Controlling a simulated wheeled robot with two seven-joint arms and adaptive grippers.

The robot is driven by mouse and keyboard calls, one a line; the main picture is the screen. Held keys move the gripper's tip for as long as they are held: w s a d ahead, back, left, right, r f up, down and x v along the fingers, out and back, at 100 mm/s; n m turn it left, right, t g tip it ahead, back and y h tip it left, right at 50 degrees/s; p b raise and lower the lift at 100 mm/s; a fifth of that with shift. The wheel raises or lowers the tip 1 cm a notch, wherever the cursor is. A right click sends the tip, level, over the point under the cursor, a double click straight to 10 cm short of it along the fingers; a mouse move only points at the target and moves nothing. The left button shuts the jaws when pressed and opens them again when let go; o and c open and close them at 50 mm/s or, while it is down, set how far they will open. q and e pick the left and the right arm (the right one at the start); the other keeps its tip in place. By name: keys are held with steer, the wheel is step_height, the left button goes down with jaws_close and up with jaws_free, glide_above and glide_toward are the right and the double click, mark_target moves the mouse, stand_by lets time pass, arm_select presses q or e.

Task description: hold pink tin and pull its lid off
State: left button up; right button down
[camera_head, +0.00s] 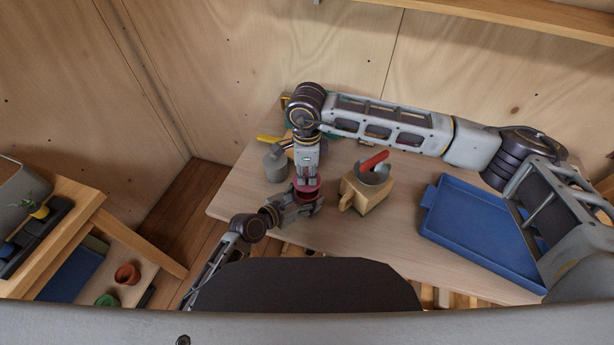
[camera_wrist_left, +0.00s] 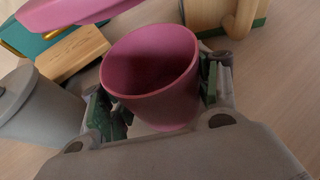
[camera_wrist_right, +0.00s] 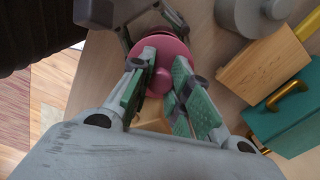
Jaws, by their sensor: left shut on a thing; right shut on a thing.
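The pink tin (camera_wrist_left: 155,100) is in the left wrist view, its mouth open and its inside looking empty. My left gripper (camera_wrist_left: 158,85) is shut on it, a green-padded finger on either side. The pink lid (camera_wrist_left: 75,14) is apart from the tin, at the upper left of that view. My right gripper (camera_wrist_right: 164,72) is shut on the lid, which shows as a round pink disc with a knob (camera_wrist_right: 160,80). In the head view the right gripper (camera_head: 306,172) points down from above, and the left gripper (camera_head: 298,204) comes in below it.
A grey lidded pot (camera_head: 275,167) stands left of the grippers. A wooden holder (camera_head: 370,192) with a red-handled item is close on the right. A blue tray (camera_head: 470,225) lies further right. A wooden block (camera_wrist_right: 262,68) and a teal box (camera_wrist_right: 288,118) show in the right wrist view.

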arm_select(q)
steer(key=shift+s+f, duration=0.15)
steer(key=shift+f, duration=0.25)
arm_select(e)
steer(key=shift+r, duration=0.95)
arm_select(q)
steer(key=o, duration=1.4)
steer(key=shift+o, duration=0.6)
steer(key=shift+r, duration=0.15)
steer(key=shift+r, duration=0.1)
steer(key=shift+a, duration=0.1)
steer(key=shift+v, duration=5.85)
